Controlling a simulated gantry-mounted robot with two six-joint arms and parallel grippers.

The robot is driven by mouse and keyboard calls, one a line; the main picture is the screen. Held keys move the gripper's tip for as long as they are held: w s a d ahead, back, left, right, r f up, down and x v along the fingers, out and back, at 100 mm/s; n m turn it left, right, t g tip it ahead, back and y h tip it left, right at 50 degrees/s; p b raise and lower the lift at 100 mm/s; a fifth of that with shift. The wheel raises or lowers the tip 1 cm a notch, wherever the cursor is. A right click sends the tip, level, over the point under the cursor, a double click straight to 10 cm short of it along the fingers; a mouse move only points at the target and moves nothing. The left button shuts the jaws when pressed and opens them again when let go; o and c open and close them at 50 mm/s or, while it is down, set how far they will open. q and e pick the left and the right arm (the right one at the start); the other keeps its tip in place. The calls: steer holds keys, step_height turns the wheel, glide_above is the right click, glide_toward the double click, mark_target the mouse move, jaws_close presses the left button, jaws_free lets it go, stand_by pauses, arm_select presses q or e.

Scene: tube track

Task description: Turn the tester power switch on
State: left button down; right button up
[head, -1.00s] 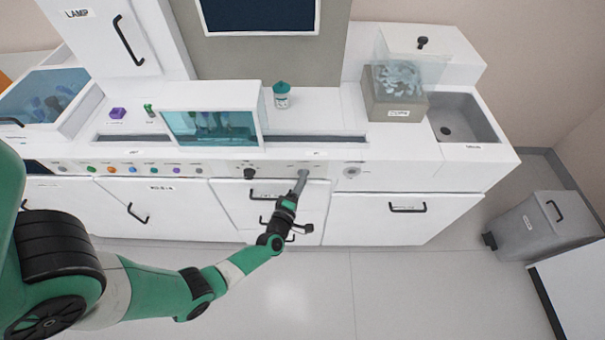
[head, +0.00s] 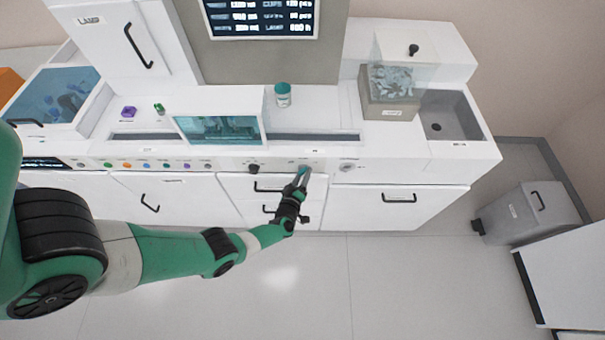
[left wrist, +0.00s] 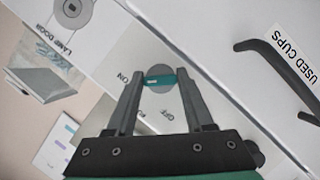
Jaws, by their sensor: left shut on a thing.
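The tester power switch (left wrist: 158,80) is a round grey knob with a teal grip bar on the front panel, with ON and OFF printed beside it. In the left wrist view the bar lies between the fingertips of my left gripper (left wrist: 160,74), which is shut on it. In the head view my left gripper (head: 303,172) reaches the panel and mostly hides the switch. The wall screen (head: 262,18) is lit with rows of text. My right gripper is in neither view.
A lamp door keyhole (left wrist: 72,10) sits on the panel beside the switch. Drawer handles (head: 268,188) stick out below the panel. A black knob (head: 253,168) is to the left. A grey bin (head: 528,212) stands on the floor at right.

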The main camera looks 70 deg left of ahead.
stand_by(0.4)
arm_select(q)
steer(key=shift+c, duration=1.4)
jaws_free()
steer(key=p+v, duration=0.6)
steer(key=v, duration=0.5)
steer(key=shift+s+d, duration=0.2)
steer(key=shift+d, duration=0.05)
steer(key=shift+r, duration=0.15)
